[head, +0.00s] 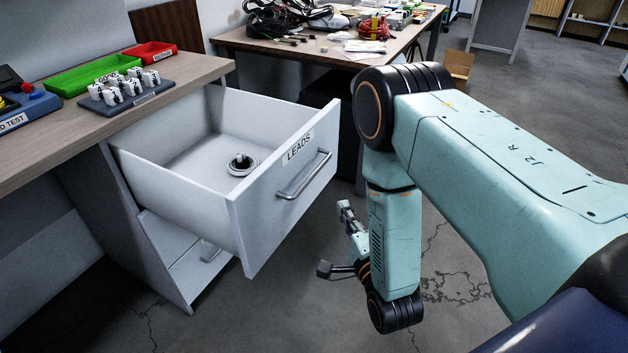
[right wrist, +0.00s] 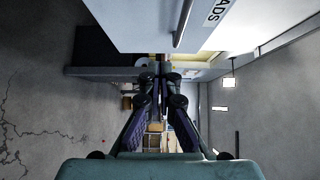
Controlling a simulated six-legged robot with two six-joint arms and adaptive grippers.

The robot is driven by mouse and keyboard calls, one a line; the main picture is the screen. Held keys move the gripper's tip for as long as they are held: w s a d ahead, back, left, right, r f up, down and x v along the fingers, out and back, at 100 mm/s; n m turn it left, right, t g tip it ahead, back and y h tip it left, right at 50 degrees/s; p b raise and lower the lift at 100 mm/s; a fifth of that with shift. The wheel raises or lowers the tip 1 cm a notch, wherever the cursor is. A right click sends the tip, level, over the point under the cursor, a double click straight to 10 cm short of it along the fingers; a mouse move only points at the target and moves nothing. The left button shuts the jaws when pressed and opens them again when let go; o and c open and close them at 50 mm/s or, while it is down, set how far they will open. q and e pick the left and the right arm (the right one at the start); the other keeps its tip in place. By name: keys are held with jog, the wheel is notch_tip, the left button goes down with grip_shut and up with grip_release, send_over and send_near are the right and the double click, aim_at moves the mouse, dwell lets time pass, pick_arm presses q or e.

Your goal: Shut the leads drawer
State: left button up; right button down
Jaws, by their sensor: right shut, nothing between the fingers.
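The leads drawer (head: 283,190) is white, labelled LEADS, and stands pulled out from the cabinet under the wooden bench. A bar handle (head: 304,175) is on its front. Inside lies a small round coil or puck (head: 241,164). My right gripper (head: 345,210) is shut and empty, low in front of the drawer's front and to the right of it, apart from it. In the right wrist view the shut fingers (right wrist: 158,70) point ahead, with the drawer front (right wrist: 150,25) and its handle (right wrist: 183,24) above them. My left gripper is out of view.
The bench (head: 60,130) holds a green tray (head: 92,75), a red tray (head: 150,54) and a rack of white parts (head: 124,89). A cluttered table (head: 310,48) stands behind. A lower drawer (head: 195,265) is slightly open. Floor (head: 300,310) in front is clear.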

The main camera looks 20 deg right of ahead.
jog(key=b, duration=0.2)
send_near(310, 170)
jog(key=w+d, duration=0.3)
jog(key=d, duration=0.1)
jog(key=w+a+b, duration=0.1)
jog(key=w+a, duration=0.1)
jog(key=w, duration=0.1)
jog(key=shift+a+f+b, duration=0.1)
jog(key=shift+a+b, duration=0.2)
jog(key=shift+a, duration=0.05)
jog(key=shift+w+a, duration=0.15)
jog(key=shift+a, duration=0.05)
